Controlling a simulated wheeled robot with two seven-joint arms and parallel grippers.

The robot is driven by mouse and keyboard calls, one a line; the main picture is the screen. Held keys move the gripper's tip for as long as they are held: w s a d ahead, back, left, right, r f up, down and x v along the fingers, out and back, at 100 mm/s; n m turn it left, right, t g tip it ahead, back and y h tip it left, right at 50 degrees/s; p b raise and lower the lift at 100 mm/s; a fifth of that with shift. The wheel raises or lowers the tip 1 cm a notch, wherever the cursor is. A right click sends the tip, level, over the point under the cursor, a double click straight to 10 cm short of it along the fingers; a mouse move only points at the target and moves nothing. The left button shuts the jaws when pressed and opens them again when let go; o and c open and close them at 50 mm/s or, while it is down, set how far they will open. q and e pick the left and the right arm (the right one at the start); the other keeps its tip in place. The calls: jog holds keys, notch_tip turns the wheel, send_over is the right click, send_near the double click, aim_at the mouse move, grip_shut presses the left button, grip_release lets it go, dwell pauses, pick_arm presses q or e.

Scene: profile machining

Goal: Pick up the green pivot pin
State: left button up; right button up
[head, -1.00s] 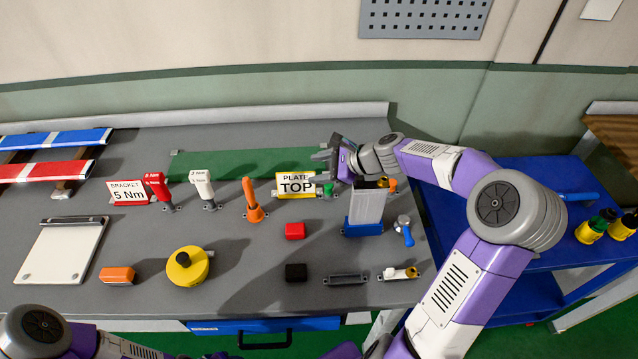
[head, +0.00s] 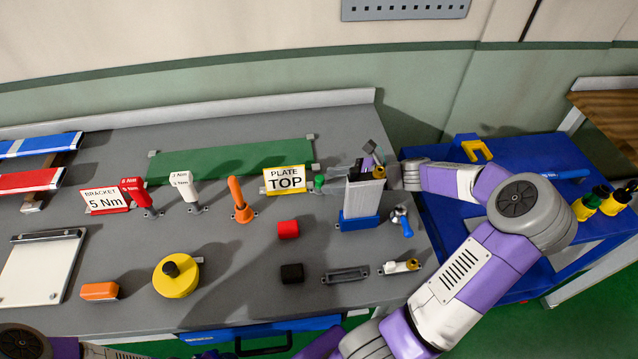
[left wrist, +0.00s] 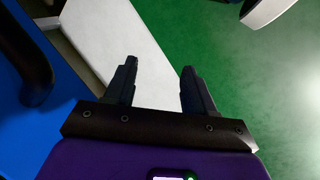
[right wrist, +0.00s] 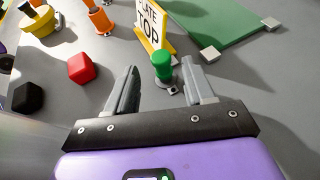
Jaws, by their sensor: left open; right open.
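The green pivot pin (head: 319,183) stands upright on the bench, just right of the "PLATE TOP" sign. In the right wrist view the pin (right wrist: 162,66) appears between my open fingertips, near the right finger; contact cannot be told. My right gripper (head: 357,162) is open and empty, to the right of the pin in the head view, behind the grey plate block. My left gripper (left wrist: 159,68) is open and empty, low over the floor and a white bench leg.
The "PLATE TOP" sign (head: 286,180) stands close beside the pin. A grey plate in a blue holder (head: 360,219) stands in front of my right gripper. A green mat (head: 232,160) lies behind.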

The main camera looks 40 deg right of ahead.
aim_at(320, 181)
jog(key=b+x, duration=0.2)
jog(key=x, duration=0.2)
jog(key=shift+d+f, duration=0.15)
jog(key=shift+w, duration=0.3)
grip_shut()
